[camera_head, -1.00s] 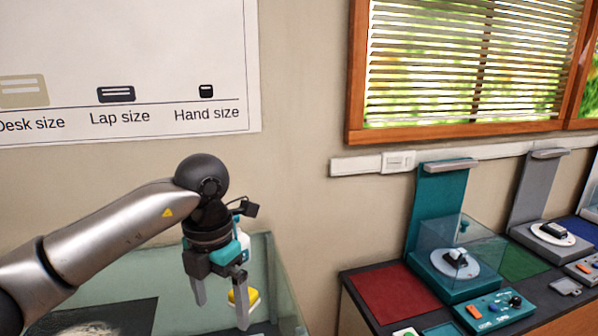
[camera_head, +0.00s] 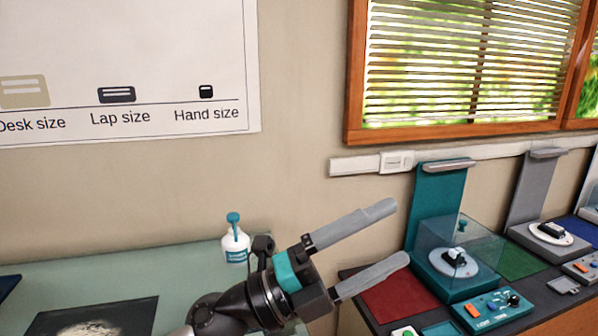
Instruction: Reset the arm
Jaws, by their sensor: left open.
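My left gripper (camera_head: 379,241) is low in the middle of the head view. Its two grey fingers stand wide apart and point to the right and slightly up. Nothing is between them. Its wrist, with a teal band, is at the bottom of the view, and most of the arm behind it is below the frame. The fingers show in front of the wall and the left end of the dark exhibit bench (camera_head: 352,312). My right gripper is not in the view.
A white bottle with a teal pump (camera_head: 236,244) stands on the pale green table (camera_head: 180,263). A dark mat (camera_head: 92,316) lies at left. On the bench are a red mat (camera_head: 398,300), a teal stand with a clear box (camera_head: 440,215), a teal control box (camera_head: 492,306) and a grey stand (camera_head: 537,190).

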